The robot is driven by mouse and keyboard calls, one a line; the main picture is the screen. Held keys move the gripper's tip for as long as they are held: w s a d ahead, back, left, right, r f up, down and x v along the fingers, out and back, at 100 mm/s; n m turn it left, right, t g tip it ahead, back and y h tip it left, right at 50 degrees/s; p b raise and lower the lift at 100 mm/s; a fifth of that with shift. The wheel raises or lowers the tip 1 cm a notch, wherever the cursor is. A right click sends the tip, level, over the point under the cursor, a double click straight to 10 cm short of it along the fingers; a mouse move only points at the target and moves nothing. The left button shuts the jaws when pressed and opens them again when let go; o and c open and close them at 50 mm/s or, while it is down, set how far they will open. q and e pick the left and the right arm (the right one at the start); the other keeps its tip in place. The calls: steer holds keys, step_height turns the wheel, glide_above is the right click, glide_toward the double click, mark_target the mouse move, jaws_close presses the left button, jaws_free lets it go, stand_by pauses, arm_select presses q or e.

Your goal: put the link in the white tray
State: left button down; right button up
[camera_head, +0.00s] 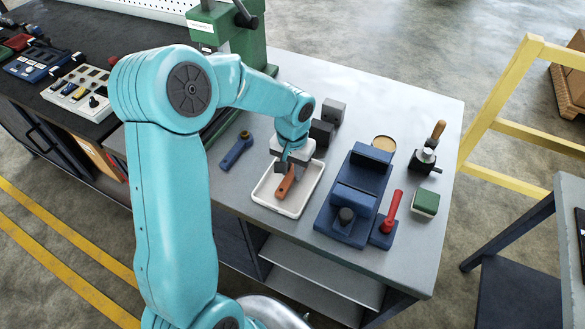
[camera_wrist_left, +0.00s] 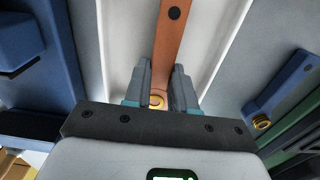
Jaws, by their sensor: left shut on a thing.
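The link is an orange-brown bar (camera_head: 286,184) with rounded ends and a dark hole. It is over or in the white tray (camera_head: 264,199), inside its rim as seen in the head view. My left gripper (camera_head: 283,168) is shut on one end of the link. In the left wrist view the link (camera_wrist_left: 176,40) runs away between the two fingers (camera_wrist_left: 160,92), with a brass ring at its near end. The white tray's floor and rim (camera_wrist_left: 226,40) lie behind it. Whether the link touches the tray floor I cannot tell. My right gripper is not in view.
A blue lever (camera_head: 237,150) lies left of the tray. Dark grey blocks (camera_head: 323,132) stand behind it. A blue fixture (camera_head: 352,200) with a red-handled piece (camera_head: 391,212) stands close on the right. A green press (camera_head: 240,40) is at the back.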

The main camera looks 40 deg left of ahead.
arm_select(q)
steer(key=shift+w+f, duration=0.1)
steer(key=shift+f, duration=0.2)
steer(key=shift+f, duration=0.1)
steer(key=c, duration=0.9)
jaws_free()
